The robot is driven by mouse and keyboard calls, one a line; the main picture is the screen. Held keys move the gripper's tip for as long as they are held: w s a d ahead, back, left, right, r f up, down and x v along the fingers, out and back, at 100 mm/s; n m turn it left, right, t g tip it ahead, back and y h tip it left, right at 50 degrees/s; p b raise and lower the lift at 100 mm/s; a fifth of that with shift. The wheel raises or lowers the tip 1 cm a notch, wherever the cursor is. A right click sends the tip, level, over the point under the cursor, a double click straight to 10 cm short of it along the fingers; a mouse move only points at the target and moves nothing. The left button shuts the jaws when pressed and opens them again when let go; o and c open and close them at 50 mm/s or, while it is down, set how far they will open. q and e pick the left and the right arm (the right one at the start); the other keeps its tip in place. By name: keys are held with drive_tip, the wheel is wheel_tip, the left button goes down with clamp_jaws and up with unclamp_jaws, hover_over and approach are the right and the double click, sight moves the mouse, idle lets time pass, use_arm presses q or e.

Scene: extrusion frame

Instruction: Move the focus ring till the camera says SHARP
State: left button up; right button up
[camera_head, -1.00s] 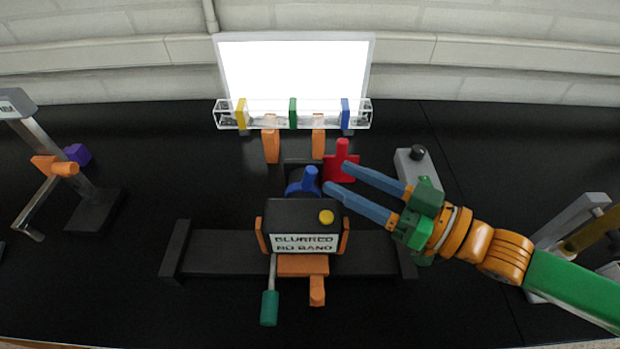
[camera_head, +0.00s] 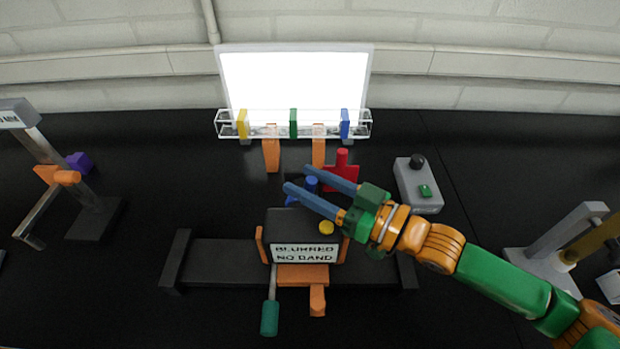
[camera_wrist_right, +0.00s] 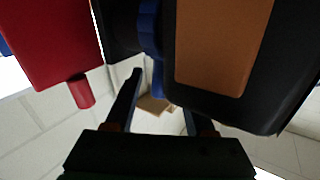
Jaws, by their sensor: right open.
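The black camera box (camera_head: 290,221) stands on a dark rail, and its label (camera_head: 304,253) reads BLURRED NO BAND. The blue focus ring with its upright knob (camera_head: 312,185) is behind the box, largely hidden by my right gripper. The ring's blue edge (camera_wrist_right: 150,35) also shows in the right wrist view, beside the dark body. My right gripper (camera_head: 299,178) is open, its two blue fingers reaching left at the knob, which appears between them; contact cannot be told. The fingers (camera_wrist_right: 163,108) also show in the wrist view. My left gripper is not in view.
A red block (camera_head: 343,175) stands close behind the right fingers. A bright panel with a clear rack (camera_head: 268,128) of coloured plates is at the back. A grey box with a green button (camera_head: 425,190) is right. A green-handled crank (camera_head: 269,317) hangs in front.

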clamp_jaws()
idle(1.4)
